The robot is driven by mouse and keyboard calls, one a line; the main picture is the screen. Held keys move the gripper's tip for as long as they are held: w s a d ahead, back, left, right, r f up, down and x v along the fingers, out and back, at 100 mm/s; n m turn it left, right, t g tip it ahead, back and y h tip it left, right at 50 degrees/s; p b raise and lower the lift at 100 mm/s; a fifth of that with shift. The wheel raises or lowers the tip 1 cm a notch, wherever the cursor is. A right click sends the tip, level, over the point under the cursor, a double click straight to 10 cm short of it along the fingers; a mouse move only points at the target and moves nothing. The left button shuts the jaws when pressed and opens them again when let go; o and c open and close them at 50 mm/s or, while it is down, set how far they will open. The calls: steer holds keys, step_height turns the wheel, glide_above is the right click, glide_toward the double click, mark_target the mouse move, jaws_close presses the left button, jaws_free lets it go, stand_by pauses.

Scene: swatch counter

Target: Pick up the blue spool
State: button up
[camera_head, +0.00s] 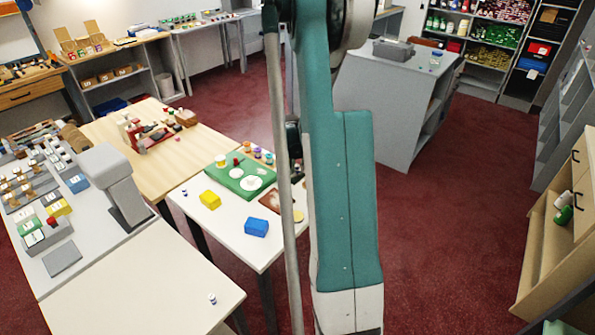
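A very small white-and-blue object (212,298), which looks like a spool, stands on the pale front table (130,290) near its right side. A similar small bluish object (184,192) is on the white table behind, near its left edge. Both are too small for me to be sure which is the blue spool. My teal and grey arm stands upright through the middle of the view, to the right of both. My gripper cannot be made out in this view.
A grey press-like machine (115,180) stands left. The front table is otherwise mostly bare. Red carpet (450,230) is clear at right.

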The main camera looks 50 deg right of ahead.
mark_target(297, 165)
steer(key=shift+f, duration=0.2)
stand_by(0.5)
steer(key=c, duration=0.4)
steer(key=shift+r, duration=0.15)
steer(key=shift+r+p, duration=0.4)
steer(key=shift+r, duration=4.45)
steer(key=shift+w, duration=0.1)
